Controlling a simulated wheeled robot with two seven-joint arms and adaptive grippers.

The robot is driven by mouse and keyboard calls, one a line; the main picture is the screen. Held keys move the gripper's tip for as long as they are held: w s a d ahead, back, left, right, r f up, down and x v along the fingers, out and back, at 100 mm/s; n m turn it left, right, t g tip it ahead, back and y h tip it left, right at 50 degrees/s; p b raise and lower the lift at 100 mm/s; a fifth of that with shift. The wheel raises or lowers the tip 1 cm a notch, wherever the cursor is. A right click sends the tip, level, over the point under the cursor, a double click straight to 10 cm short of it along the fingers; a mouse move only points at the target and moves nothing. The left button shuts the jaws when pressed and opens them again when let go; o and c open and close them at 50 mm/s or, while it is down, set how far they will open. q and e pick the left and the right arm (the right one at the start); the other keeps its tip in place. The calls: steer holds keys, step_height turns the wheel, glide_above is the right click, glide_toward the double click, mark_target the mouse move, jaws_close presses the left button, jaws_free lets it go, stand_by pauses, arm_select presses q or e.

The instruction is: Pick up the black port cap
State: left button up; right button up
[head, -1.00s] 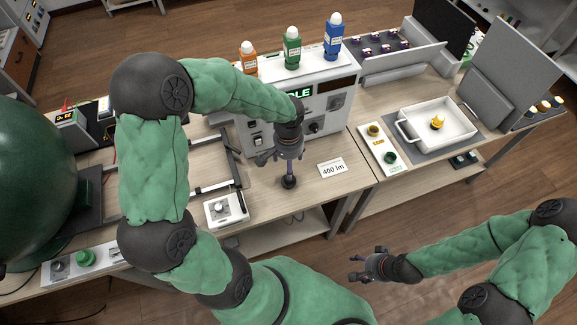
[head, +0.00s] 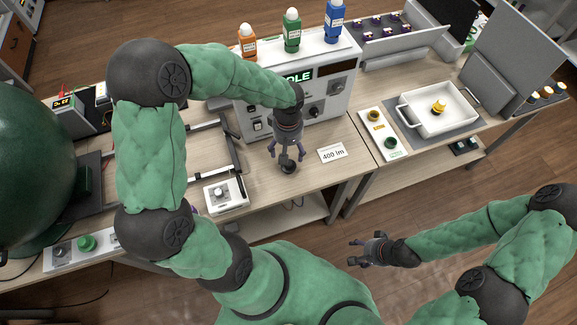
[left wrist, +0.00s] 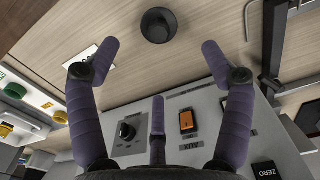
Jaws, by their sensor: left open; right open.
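The black port cap (head: 289,167) is a small dark round piece on the wooden table, in front of the white instrument box. It also shows at the top of the left wrist view (left wrist: 159,25), beyond the fingertips. My left gripper (head: 287,154) points down just above the cap, with its fingers spread and nothing between them. In the left wrist view, its purple-grey fingers (left wrist: 157,60) stand apart, and the cap lies past the gap between the outer two. My right gripper (head: 357,250) is open and empty, out over the floor at lower right.
The instrument box (head: 335,97) stands close behind the left gripper, with bottles on top. A "400 lm" card (head: 332,153) lies right of the cap. A small white knob box (head: 226,194) and a dark rail frame (head: 236,150) are to its left.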

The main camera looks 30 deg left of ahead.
mark_target(289, 164)
arm_select(q)
step_height(289, 164, down, 4)
steer(key=shift+f+b, duration=0.1)
steer(key=shift+b, duration=0.35)
steer(key=f, duration=0.1)
steer(key=f+b, duration=0.1)
steer(key=f, duration=0.1)
steer(key=f+b, duration=0.1)
steer(key=f, duration=0.1)
steer(key=shift+s+d, duration=0.15)
steer(key=shift+d, duration=0.1)
steer(key=shift+r, duration=0.1)
steer(key=c, duration=1.2)
steer(key=shift+r, duration=0.1)
